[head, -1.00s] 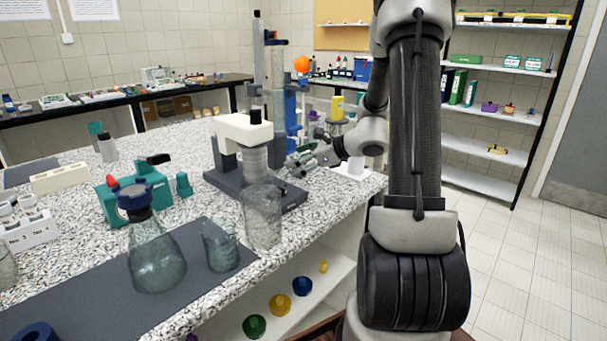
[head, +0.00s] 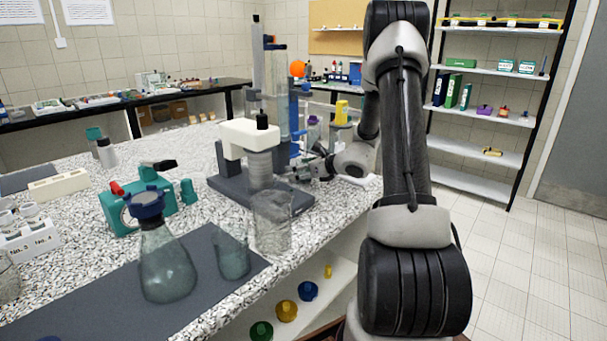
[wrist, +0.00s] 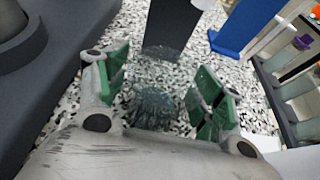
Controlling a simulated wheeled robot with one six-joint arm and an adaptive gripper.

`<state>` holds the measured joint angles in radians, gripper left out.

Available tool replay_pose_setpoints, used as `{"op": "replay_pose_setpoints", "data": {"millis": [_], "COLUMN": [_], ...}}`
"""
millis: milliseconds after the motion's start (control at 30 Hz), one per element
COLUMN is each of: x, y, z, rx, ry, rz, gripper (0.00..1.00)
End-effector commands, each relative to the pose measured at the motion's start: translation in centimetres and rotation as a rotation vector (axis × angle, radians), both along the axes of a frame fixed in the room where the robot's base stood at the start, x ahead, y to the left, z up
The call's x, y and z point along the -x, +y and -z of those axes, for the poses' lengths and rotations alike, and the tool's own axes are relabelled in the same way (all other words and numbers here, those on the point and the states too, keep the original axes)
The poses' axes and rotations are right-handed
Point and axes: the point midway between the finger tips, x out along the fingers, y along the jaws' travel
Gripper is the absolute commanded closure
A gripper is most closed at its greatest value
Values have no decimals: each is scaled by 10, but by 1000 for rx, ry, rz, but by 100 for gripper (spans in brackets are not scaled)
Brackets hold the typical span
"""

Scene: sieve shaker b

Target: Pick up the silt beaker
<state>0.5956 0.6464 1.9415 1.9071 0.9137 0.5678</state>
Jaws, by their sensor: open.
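My gripper (wrist: 165,88) is open, with its green-padded fingers on either side of a clear glass vessel (wrist: 155,100) on the speckled bench. I take this vessel as the silt beaker, though no label is readable. It stands between the fingers, with visible room at the sides; I cannot tell whether either finger touches it. In the head view my gripper (head: 312,170) is low at the bench's right side, beside the sieve shaker (head: 260,165). The vessel between the fingers cannot be made out there.
A large clear beaker (head: 272,222) stands before the shaker. A smaller beaker (head: 232,257) and a blue-topped flask (head: 166,262) stand on the dark mat. A blue upright (wrist: 245,25) and a dark block (wrist: 170,25) are close beyond my gripper.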

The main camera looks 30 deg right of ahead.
Motion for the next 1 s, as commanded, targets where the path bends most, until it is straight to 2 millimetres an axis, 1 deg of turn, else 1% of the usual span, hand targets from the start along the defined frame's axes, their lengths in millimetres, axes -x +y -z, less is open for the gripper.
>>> {"op": "replay_pose_setpoints", "data": {"millis": [33,100,300,367,500,567,600,633,667,1000], "x": [-7,-13,-14,-14,-14,-14,-14,-14,-14,-13], "y": [3,5,5,5,5,5,5,5,5,5], "z": [4,6,6,6,6,6,6,6,6,4], "rx": [0,1,1,1,1,1,1,1,1,1], "ry": [2,1,0,0,1,1,1,1,0,0], "rz": [-3,-1,0,0,0,0,0,0,0,0], "gripper": [32,32,32,41,67,78,82,82,86,86]}}
